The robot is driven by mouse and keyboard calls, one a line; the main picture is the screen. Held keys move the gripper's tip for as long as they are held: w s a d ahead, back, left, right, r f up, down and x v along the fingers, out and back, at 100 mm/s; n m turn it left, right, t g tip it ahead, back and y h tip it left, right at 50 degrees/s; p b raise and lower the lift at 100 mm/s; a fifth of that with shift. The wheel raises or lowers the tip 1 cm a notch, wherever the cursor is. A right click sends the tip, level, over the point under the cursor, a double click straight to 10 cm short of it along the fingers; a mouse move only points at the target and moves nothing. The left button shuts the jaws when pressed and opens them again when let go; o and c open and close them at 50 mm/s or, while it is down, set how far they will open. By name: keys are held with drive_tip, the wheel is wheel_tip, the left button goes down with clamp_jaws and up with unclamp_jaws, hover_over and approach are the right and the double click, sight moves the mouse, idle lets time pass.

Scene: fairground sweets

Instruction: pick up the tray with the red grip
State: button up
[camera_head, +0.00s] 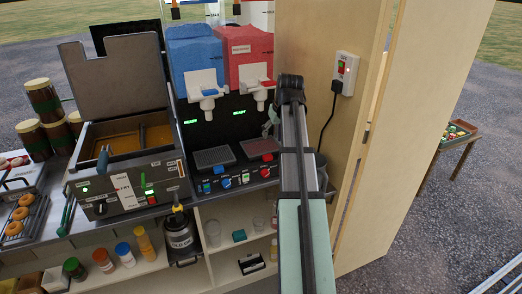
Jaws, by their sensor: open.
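Two small drip trays sit side by side under the drink dispensers. The right one, a dark tray with red on it (258,148), is under the red dispenser and is the likeliest match for the tray with the red grip. The left one, a grey tray (211,159), is under the blue dispenser. My arm rises from the bottom across the right of the counter.
The blue dispenser (195,58) and red dispenser (246,55) have white taps above the trays. A fryer (125,185) with a raised lid stands left. A wooden panel (310,40) with a socket and cable bounds the right. Shelves below hold jars and cups.

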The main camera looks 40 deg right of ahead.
drive_tip(key=p, duration=0.3)
hover_over(268, 156)
drive_tip(key=s, duration=0.2)
wheel_tip(268, 156, down, 10)
drive_tip(key=f, duration=0.1)
drive_tip(key=shift+a+p+x, duration=0.1)
drive_tip(key=shift+p+x, duration=0.65)
drive_tip(key=shift+x, duration=0.45)
drive_tip(key=shift+a+p+x, duration=0.15)
drive_tip(key=shift+p+x, duration=0.55)
drive_tip(key=shift+x, duration=0.45)
clamp_jaws()
